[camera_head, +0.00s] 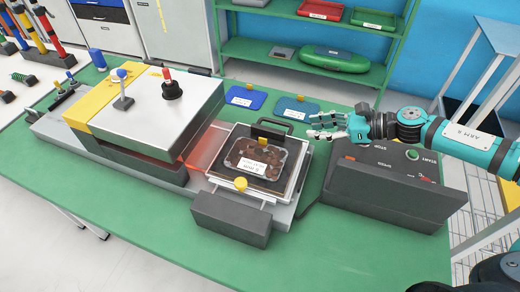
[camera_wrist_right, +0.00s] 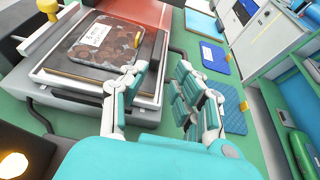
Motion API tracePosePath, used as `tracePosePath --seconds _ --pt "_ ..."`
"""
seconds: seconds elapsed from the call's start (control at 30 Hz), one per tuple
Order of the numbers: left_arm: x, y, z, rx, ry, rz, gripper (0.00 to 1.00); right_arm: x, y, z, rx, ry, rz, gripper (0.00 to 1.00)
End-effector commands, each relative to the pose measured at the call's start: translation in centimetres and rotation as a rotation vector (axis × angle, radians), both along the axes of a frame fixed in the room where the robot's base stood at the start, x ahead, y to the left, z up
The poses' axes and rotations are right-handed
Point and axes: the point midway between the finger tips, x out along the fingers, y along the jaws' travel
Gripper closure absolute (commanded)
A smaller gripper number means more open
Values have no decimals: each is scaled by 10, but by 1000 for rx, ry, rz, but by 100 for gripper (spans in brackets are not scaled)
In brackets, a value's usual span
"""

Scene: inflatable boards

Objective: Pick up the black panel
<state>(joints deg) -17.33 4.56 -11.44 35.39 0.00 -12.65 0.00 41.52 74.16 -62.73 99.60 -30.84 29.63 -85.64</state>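A dark, brown-mottled panel with a white label (camera_head: 262,160) lies flat in the pale metal tray (camera_head: 222,184) of the machine; I cannot tell if this is the black panel. In the right wrist view the mottled panel (camera_wrist_right: 118,46) lies on a dark base (camera_wrist_right: 85,75) inside the tray. A small black piece with yellow edging (camera_head: 268,133) stands at the tray's back edge. My right gripper (camera_head: 314,127) is open and empty, just right of the tray's back corner and above it. It also shows open in the right wrist view (camera_wrist_right: 163,70). My left gripper is not in view.
A large metal press block (camera_head: 150,95) stands left of the tray. A dark control box (camera_head: 390,190) stands to the right, below my right arm. Blue pads (camera_head: 245,97) and (camera_head: 297,108) lie behind on the green table (camera_head: 140,225), which is clear at front left.

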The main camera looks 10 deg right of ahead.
Motion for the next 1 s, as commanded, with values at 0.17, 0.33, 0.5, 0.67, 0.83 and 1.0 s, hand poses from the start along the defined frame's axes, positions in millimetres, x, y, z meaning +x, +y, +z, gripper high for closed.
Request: tracePosePath --seconds 0.17,0.33,0.5,0.67,0.83,1.0 --pt "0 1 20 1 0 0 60 21 33 -10 2 0 3 71" --pt "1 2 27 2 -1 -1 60 36 53 -23 1 0 1 71" --pt "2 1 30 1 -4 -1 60 42 62 -28 -1 -1 0 71" --pt "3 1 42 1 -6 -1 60 49 78 -29 2 1 2 71" --pt "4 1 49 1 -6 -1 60 62 98 -40 0 0 1 71" --pt "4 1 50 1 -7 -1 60 66 104 -45 1 1 0 71"
